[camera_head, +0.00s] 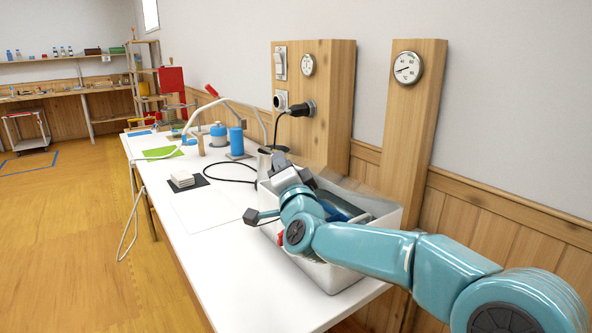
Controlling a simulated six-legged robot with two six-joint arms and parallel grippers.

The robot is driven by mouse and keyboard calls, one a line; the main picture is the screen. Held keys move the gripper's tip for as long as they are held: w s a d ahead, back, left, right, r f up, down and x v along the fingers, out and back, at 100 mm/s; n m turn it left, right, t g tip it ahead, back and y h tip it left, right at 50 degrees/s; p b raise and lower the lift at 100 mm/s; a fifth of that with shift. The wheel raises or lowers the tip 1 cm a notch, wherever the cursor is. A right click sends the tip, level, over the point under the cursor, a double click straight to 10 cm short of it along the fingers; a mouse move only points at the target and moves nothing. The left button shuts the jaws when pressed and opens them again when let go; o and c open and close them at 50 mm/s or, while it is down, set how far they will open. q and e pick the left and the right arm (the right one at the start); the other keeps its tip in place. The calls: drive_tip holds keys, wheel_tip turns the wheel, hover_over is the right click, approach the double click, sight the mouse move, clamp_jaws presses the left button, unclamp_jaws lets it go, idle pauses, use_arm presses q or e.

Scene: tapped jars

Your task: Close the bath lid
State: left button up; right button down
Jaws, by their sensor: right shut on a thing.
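The white bath (345,279) stands on the near right end of the white table, with an open top at its right side. A pale panel (360,188) rises along its back rim and looks like the raised lid; my arm partly covers it. Something blue and dark lies inside the bath. My teal right arm reaches across the bath from the right. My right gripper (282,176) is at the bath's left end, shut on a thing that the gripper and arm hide. My left gripper is not in view.
Behind the bath, a wooden board (336,95) carries a dial and a black plug (301,109). A second post has another dial (408,67). White tiles (182,179), a blue jar (237,142) and a black cable lie farther along the table. The table's front left is clear.

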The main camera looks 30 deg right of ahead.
wheel_tip(320, 180, down, 10)
drive_tip(key=a+b, duration=0.1)
drive_tip(key=b, duration=0.7)
drive_tip(key=shift+a+f+n+b, duration=0.15)
drive_tip(key=shift+a+n+b, duration=0.15)
drive_tip(key=shift+a+b, duration=0.1)
drive_tip(key=c, duration=1.4)
unclamp_jaws()
drive_tip(key=shift+s, duration=0.1)
drive_tip(key=shift+c, duration=0.2)
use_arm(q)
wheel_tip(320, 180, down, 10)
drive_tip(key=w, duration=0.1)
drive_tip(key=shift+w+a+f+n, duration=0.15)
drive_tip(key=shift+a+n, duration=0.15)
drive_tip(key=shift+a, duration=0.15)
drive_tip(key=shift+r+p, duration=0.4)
use_arm(e)
drive_tip(key=v, duration=1.6)
drive_tip(key=shift+f, duration=0.2)
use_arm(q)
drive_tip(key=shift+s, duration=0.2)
use_arm(e)
drive_tip(key=shift+s, duration=0.15)
